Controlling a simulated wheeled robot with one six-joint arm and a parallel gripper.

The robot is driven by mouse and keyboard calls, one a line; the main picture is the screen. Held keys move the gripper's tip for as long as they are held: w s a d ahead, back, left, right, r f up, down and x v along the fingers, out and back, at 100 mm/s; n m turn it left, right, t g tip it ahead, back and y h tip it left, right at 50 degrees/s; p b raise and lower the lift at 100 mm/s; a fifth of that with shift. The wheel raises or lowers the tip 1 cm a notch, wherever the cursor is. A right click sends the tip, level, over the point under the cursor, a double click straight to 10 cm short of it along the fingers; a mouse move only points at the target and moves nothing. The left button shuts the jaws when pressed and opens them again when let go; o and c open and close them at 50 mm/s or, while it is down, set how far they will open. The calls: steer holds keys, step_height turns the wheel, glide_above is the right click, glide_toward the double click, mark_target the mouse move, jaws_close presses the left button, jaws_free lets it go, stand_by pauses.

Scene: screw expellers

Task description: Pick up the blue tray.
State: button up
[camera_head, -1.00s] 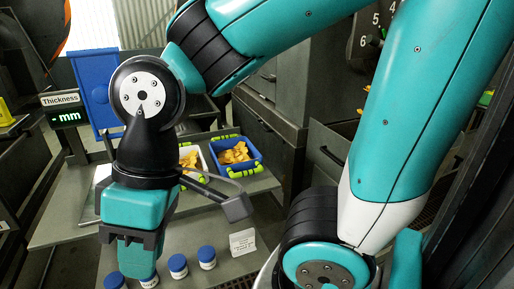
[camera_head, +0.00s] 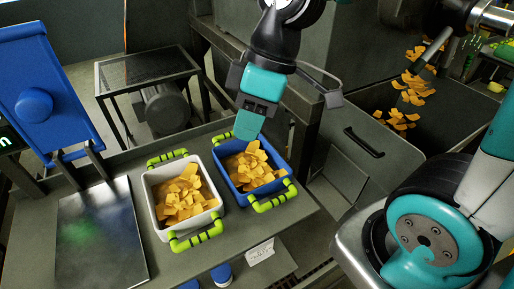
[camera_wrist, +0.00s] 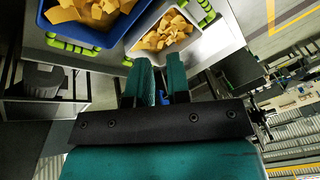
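The blue tray (camera_head: 227,179) stands on the grey table, filled with yellow-orange chips. It has yellow-green handles with black bands, one at its front (camera_head: 272,197). My gripper (camera_head: 245,130) hangs above its back part, fingers pointing down. In the wrist view, the blue tray (camera_wrist: 76,37) is cut off at the top left, apart from my gripper. There my fingers (camera_wrist: 160,66) are parallel with a narrow gap between them and hold no tray. The head view does not show how high above the tray the fingertips are.
A white tray (camera_head: 156,214) of similar chips stands close left of the blue one. A metal plate (camera_head: 100,245) and a blue panel (camera_head: 45,90) are further left. A sign (camera_head: 260,252) and blue-lidded jars (camera_head: 221,273) are below the table's front. Chips fall into a bin at right.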

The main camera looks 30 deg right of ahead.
steer(key=w+d+r+n+p, duration=0.3)
steer(key=w+d+p, duration=0.15)
steer(key=w, duration=0.25)
steer(key=n+p, duration=0.2)
steer(key=n, duration=0.2)
glide_toward(236, 140)
steer(key=p+x, duration=0.3)
steer(key=x, duration=0.1)
steer(key=shift+a+f, duration=0.15)
steer(key=shift+p+x, duration=1.6)
steer(key=shift+x, duration=1.3)
steer(key=shift+w, duration=0.1)
jaws_close()
